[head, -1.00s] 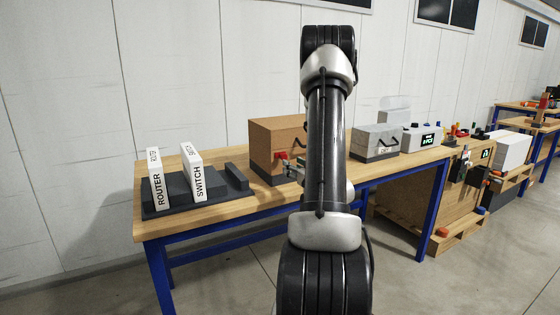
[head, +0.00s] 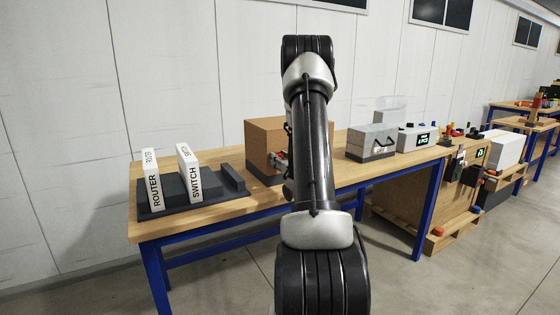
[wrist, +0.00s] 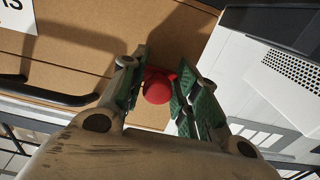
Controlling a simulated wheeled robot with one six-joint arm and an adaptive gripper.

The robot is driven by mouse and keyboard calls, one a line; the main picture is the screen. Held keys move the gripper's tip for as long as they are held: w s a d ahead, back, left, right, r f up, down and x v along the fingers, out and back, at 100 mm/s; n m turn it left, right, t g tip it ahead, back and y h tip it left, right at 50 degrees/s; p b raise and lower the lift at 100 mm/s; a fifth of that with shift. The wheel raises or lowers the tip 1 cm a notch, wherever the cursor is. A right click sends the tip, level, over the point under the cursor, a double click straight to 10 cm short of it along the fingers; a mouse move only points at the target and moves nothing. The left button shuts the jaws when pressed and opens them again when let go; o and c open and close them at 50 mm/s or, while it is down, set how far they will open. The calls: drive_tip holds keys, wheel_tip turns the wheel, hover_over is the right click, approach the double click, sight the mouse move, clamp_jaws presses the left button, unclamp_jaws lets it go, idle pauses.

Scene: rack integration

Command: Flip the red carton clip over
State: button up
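The red carton clip (wrist: 157,87) is on the face of the brown carton (wrist: 95,40) in the wrist view. My gripper (wrist: 162,58) has its two green-padded fingers apart, one on each side of the clip. The clip sits between them, partly covered by the right finger. Whether the pads touch it is not clear. In the head view, the clip (head: 277,155) is a small red spot on the carton's front (head: 262,140), and my arm hides the carton's right part.
A dark rack (head: 215,186) holding the white ROUTER (head: 153,185) and SWITCH (head: 190,175) units stands left on the wooden bench (head: 190,222). A grey box (head: 372,140) stands right of my arm. A black handle (wrist: 50,96) lies left of my fingers in the wrist view.

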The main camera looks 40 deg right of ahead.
clamp_jaws()
drive_tip(key=shift+s+d, duration=0.25)
drive_tip(key=shift+d, duration=0.7)
drive_tip(key=shift+s+d, duration=0.2)
drive_tip(key=shift+d, duration=0.7)
drive_tip(key=shift+r, duration=0.1)
drive_tip(key=shift+o, duration=2.4)
unclamp_jaws()
drive_tip(key=shift+d, duration=0.15)
drive_tip(key=v, duration=1.2)
drive_tip(key=shift+s, duration=0.1)
